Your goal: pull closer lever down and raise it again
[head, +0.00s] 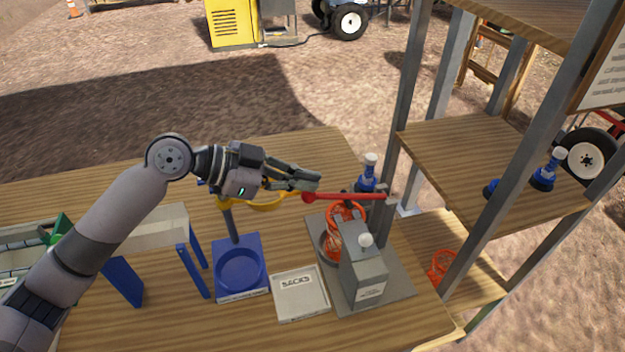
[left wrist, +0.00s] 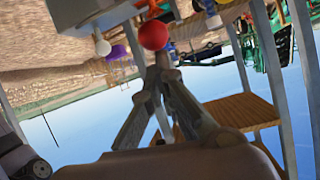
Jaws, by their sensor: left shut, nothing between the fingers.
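The closer's red lever (head: 345,196) lies about level in the head view, running left from a grey upright to a round red knob. The knob (left wrist: 154,35) also shows large in the left wrist view, just beyond my fingertips. My left gripper (head: 308,182) is shut and empty, with its tips right at the knob in the head view. I cannot tell if they touch it. The grey closer box (head: 365,277) with a white knob stands on a grey plate below the lever, beside an orange mesh item (head: 335,242). My right gripper is not in view.
A blue stand (head: 238,268) with a round recess and yellow ring is left of a white SACKS tray (head: 300,293). A blue-and-white bottle-like item (head: 369,172) is behind the lever. A wooden shelf rack (head: 490,150) with grey posts rises at right.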

